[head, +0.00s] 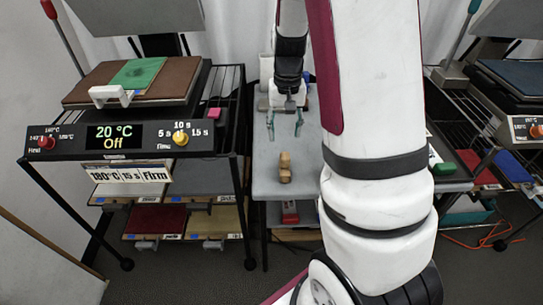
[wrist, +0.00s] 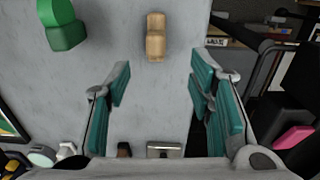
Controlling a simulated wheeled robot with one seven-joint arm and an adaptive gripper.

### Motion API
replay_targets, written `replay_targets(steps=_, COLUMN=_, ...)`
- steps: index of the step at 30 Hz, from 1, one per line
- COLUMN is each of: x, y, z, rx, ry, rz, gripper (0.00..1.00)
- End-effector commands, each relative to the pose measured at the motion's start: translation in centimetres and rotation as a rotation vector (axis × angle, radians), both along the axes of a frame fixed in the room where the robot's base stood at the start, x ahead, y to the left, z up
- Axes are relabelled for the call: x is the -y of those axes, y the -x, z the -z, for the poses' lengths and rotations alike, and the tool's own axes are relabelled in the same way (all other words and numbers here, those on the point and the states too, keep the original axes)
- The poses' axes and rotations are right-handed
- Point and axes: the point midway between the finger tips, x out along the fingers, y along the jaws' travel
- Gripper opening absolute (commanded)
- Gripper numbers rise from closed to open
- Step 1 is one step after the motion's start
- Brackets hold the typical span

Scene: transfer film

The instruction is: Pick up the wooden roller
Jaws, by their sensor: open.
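The wooden roller (head: 285,167) is a small light-brown piece on the grey table (head: 262,180), near its front edge. In the wrist view the wooden roller (wrist: 156,37) lies beyond the fingertips, roughly in line with the gap between them. My gripper (head: 285,124) hangs over the table, farther back than the roller and apart from it. In the wrist view my gripper (wrist: 160,82) shows its teal-padded fingers spread wide with nothing between them.
A green handled piece (wrist: 62,28) stands beside the roller in the wrist view. Several items line the table's far end, including a metal-topped piece (wrist: 164,149). A heat press (head: 120,138) on a rack stands left. My arm hides part of the table's right.

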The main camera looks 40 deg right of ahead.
Motion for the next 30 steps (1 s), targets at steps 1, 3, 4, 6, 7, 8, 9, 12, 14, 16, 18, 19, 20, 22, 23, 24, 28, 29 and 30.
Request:
replay_targets(steps=1, x=0.4, y=-0.1, z=0.6, rx=-0.006, ry=0.002, rz=0.007, gripper=0.48)
replay_targets(steps=3, x=0.6, y=-0.1, z=1.1, rx=-0.010, ry=0.004, rz=0.012, gripper=0.48)
replay_targets(steps=4, x=0.7, y=-0.1, z=1.4, rx=-0.011, ry=0.004, rz=0.012, gripper=0.48)
replay_targets(steps=6, x=0.7, y=-0.1, z=2.4, rx=-0.012, ry=0.004, rz=0.011, gripper=0.48)
replay_targets(steps=7, x=0.6, y=0.0, z=2.9, rx=-0.014, ry=0.003, rz=0.011, gripper=0.48)
replay_targets(steps=8, x=0.6, y=0.0, z=3.4, rx=-0.013, ry=0.003, rz=0.012, gripper=0.48)
replay_targets(steps=9, x=0.6, y=0.0, z=4.2, rx=-0.014, ry=0.003, rz=0.012, gripper=0.48)
replay_targets(steps=12, x=0.6, y=0.0, z=6.2, rx=-0.013, ry=0.003, rz=0.012, gripper=0.48)
replay_targets(steps=14, x=0.6, y=0.0, z=7.2, rx=-0.013, ry=0.002, rz=0.013, gripper=0.48)
replay_targets(steps=16, x=0.6, y=-0.1, z=8.2, rx=-0.013, ry=0.002, rz=0.010, gripper=0.48)
replay_targets(steps=18, x=0.6, y=-0.1, z=8.8, rx=-0.010, ry=0.004, rz=0.011, gripper=0.48)
replay_targets(steps=19, x=0.6, y=-0.1, z=9.0, rx=-0.009, ry=0.003, rz=0.011, gripper=0.48)
replay_targets(steps=20, x=0.6, y=-0.1, z=9.2, rx=-0.009, ry=0.003, rz=0.011, gripper=0.48)
replay_targets(steps=22, x=0.6, y=-0.1, z=9.5, rx=-0.009, ry=0.003, rz=0.011, gripper=0.48)
replay_targets(steps=23, x=0.6, y=-0.1, z=9.7, rx=-0.010, ry=0.004, rz=0.011, gripper=0.48)
replay_targets(steps=24, x=0.6, y=-0.1, z=10.0, rx=-0.010, ry=0.004, rz=0.011, gripper=0.48)
replay_targets(steps=28, x=0.6, y=0.0, z=11.9, rx=-0.012, ry=0.003, rz=0.012, gripper=0.48)
replay_targets(steps=29, x=0.6, y=0.0, z=12.3, rx=-0.013, ry=0.002, rz=0.012, gripper=0.48)
replay_targets(steps=30, x=0.7, y=0.0, z=12.9, rx=-0.013, ry=0.002, rz=0.011, gripper=0.48)
